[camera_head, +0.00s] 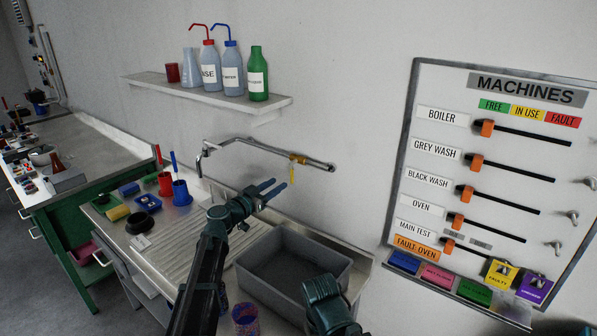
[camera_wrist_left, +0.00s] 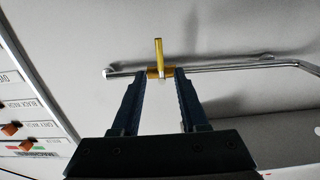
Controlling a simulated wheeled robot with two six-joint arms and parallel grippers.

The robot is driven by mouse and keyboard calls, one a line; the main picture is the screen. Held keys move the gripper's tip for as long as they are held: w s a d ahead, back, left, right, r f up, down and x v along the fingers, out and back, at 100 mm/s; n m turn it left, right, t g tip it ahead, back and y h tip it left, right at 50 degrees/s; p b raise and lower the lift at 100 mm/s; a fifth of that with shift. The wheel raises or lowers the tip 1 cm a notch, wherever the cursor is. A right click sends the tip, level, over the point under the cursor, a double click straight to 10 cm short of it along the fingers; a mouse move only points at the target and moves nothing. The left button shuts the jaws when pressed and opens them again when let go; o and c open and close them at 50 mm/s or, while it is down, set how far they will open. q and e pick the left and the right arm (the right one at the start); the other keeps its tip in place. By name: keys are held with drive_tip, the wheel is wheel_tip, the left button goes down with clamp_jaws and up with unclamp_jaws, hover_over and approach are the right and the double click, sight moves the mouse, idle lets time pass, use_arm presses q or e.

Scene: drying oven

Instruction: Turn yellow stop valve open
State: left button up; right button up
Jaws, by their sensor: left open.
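The yellow stop valve (camera_head: 299,159) sits on the metal wall pipe (camera_head: 262,147), above the grey sink. Its lever hangs down, across the line of the pipe. In the left wrist view, the valve's lever (camera_wrist_left: 158,53) sticks up from the pipe, as that picture is upside down. My left gripper (camera_head: 275,188) is open and empty, with its blue fingers pointing at the valve from in front and below. In the left wrist view the fingertips (camera_wrist_left: 158,76) lie on either side of the valve's body; contact cannot be told. My right gripper (camera_head: 325,296) shows only in part at the bottom; its fingers cannot be made out.
A grey sink basin (camera_head: 292,264) lies below the pipe. A shelf (camera_head: 205,92) with bottles is above. The machines board (camera_head: 494,170) with orange sliders is on the wall to the right. Cups and small containers stand on the counter to the left.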

sight(292, 172)
use_arm(q)
drive_tip(key=x, duration=1.2)
clamp_jaws()
idle(1.1)
